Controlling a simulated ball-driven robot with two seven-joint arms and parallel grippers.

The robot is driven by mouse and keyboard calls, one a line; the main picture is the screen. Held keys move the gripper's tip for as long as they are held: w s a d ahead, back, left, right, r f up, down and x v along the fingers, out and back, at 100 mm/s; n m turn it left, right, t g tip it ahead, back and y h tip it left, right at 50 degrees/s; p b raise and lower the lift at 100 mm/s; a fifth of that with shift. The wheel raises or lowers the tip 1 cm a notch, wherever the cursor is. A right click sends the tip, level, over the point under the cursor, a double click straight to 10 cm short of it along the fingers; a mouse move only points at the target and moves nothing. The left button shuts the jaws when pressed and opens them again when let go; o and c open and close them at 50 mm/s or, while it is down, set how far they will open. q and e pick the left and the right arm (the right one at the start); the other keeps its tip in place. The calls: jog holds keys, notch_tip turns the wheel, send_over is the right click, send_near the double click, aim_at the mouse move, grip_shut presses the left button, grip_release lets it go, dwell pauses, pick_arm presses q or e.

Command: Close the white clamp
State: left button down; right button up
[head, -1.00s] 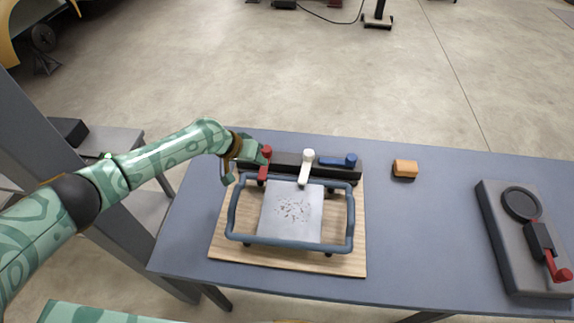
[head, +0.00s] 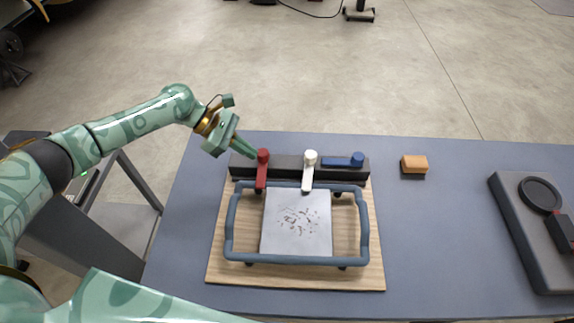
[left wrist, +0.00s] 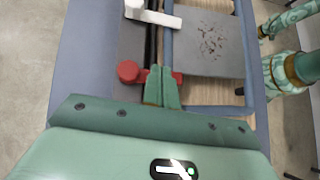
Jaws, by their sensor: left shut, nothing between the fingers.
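The white clamp (head: 309,172) sits mid-way on a dark bar, its lever pointing toward the near side, with its tip at the blue frame's (head: 231,220) far rail. It also shows at the top of the left wrist view (left wrist: 155,15). The red clamp (head: 262,172) to its left points the same way. The blue clamp (head: 343,161) to its right lies along the bar. My left gripper (head: 248,152) is shut and empty, its tips by the red clamp's knob; in the left wrist view its fingers (left wrist: 161,75) overlap the red lever (left wrist: 177,78). Contact is unclear. My right gripper does not show.
The frame holds a grey speckled plate (head: 295,235) on a wooden board (head: 372,270). An orange-topped block (head: 414,164) lies to the right. A dark grey fixture (head: 520,225) stands at the table's right. The blue-grey table (head: 430,240) is clear between them.

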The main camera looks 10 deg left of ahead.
aim_at(274, 170)
pick_arm(q)
jog(key=b+x, duration=0.2)
jog(key=x, duration=0.1)
jog(key=b+x, duration=0.2)
jog(key=x, duration=0.1)
jog(key=b+x, duration=0.2)
jog(key=x, duration=0.1)
jog(key=shift+w+f, duration=0.1)
jog(key=shift+f, duration=0.4)
jog(key=d+b, duration=0.1)
jog(key=d, duration=0.2)
jog(key=shift+w+d, duration=0.15)
jog(key=shift+w, duration=0.05)
jog(key=shift+d+r+b, duration=0.1)
jog(key=shift+d+b, duration=0.2)
jog(key=shift+d, duration=0.25)
